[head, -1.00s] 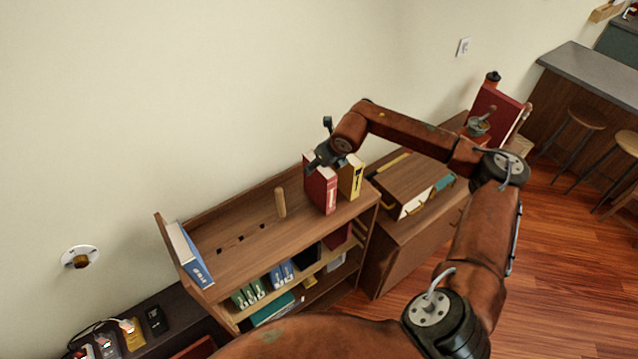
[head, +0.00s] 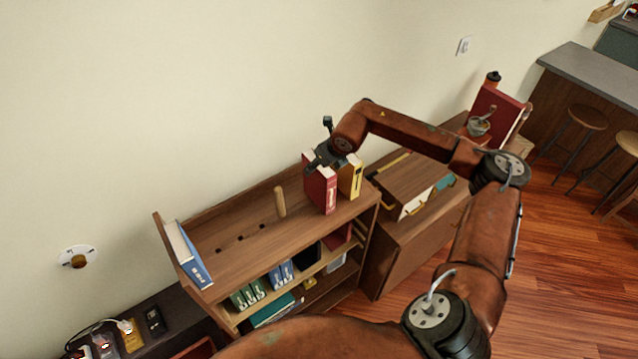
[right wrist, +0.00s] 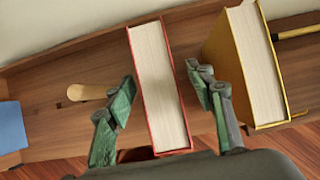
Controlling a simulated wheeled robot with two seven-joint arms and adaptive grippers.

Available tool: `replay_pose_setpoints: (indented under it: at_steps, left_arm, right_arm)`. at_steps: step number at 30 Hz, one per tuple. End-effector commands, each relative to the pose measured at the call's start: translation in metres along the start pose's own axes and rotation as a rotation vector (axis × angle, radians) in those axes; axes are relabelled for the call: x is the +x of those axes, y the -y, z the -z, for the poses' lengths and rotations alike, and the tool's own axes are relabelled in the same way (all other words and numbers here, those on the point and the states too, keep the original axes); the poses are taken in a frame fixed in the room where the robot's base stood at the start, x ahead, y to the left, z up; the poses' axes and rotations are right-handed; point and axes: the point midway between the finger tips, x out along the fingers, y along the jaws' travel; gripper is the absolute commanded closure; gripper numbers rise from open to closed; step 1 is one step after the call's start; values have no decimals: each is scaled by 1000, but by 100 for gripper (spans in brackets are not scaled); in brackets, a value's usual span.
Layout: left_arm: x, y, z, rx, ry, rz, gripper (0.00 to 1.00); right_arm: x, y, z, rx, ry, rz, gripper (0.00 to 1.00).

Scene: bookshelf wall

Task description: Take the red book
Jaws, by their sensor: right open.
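The red book (head: 322,190) stands upright on the top board of the bookshelf, towards its right end. In the right wrist view its pale page block and red cover edges (right wrist: 158,85) show between the fingers. My right gripper (head: 322,160) is at the top of the red book, with its arm coming in from the right. In the right wrist view the gripper (right wrist: 160,92) is open, one finger on each side of the red book, with visible gaps. My left gripper is not in view.
A yellow book (head: 350,178) stands just right of the red book, close to one finger. A wooden peg (head: 280,202) stands to the left. A blue book (head: 190,255) is at the shelf's left end. The middle of the top board (head: 235,255) is clear.

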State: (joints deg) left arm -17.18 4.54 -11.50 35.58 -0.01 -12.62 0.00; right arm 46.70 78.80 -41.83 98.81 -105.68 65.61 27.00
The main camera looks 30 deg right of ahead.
Motion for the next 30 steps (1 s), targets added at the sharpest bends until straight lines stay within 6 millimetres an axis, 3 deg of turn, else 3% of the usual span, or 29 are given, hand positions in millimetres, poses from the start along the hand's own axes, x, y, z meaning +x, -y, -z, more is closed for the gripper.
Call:
replay_pose_setpoints:
  at_steps: [2,23,30]
  left_arm:
    - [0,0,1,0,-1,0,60]
    - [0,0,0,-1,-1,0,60]
    - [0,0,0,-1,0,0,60]
  right_arm:
    - [0,0,0,0,0,0,51]
    - [0,0,0,0,0,1,100]
    - [0,0,0,0,0,1,100]
